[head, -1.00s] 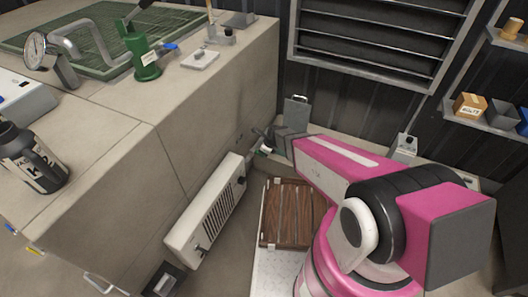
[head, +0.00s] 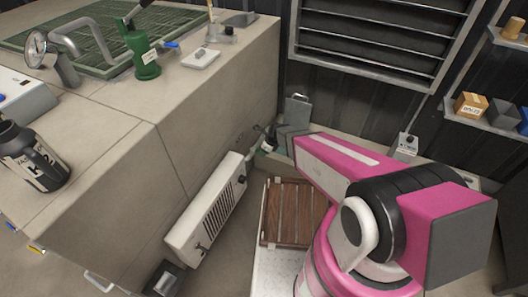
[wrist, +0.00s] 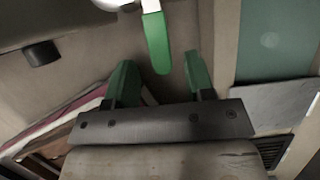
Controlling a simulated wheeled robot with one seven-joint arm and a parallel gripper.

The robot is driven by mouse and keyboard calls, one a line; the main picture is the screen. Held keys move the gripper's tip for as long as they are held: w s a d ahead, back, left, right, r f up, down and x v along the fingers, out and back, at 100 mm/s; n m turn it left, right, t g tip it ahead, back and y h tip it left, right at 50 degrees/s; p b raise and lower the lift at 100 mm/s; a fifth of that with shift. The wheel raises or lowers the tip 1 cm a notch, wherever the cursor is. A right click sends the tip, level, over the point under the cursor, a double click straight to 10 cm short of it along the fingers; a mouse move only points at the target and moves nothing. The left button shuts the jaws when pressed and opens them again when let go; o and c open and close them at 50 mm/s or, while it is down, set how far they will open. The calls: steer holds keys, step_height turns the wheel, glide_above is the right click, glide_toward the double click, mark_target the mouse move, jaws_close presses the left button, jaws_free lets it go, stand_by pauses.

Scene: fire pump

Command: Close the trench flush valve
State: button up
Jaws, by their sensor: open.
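A green lever handle (wrist: 157,43) with a pale upper end shows in the wrist view, likely the trench flush valve's handle; no label is readable. My gripper (wrist: 160,62) is open, its two green fingers apart. The handle's lower end lies between the fingertips in the picture, with a gap on each side; whether it touches either finger I cannot tell. In the head view my gripper (head: 266,143) is low beside the counter's right side wall, small and partly hidden by my wrist. The valve's body is not clear there.
A white grilled heater (head: 207,212) stands against the counter wall, left of my gripper. A wooden slatted crate (head: 288,212) is below my arm. On the counter are a green fitting (head: 142,55) with a blue lever and a black bottle (head: 32,157). Dark louvres (head: 380,40) are behind.

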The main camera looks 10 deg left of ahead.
steer(key=v, duration=0.9)
steer(key=shift+r, duration=0.25)
steer(key=s+d+r+n+h, duration=0.1)
steer(key=s+d+r+n, duration=0.1)
steer(key=d+r+n, duration=0.3)
steer(key=s+d+r+n+g+h, duration=0.1)
steer(key=s+d+r+n+h, duration=0.1)
steer(key=d+r+n, duration=0.3)
steer(key=s+d+r+n+h, duration=0.1)
steer(key=s+d+r+n, duration=0.2)
steer(key=d+n, duration=0.9)
step_height(320, 180, up, 2)
steer(key=d, duration=0.3)
steer(key=shift+s+g, duration=0.2)
steer(key=shift+g, duration=0.1)
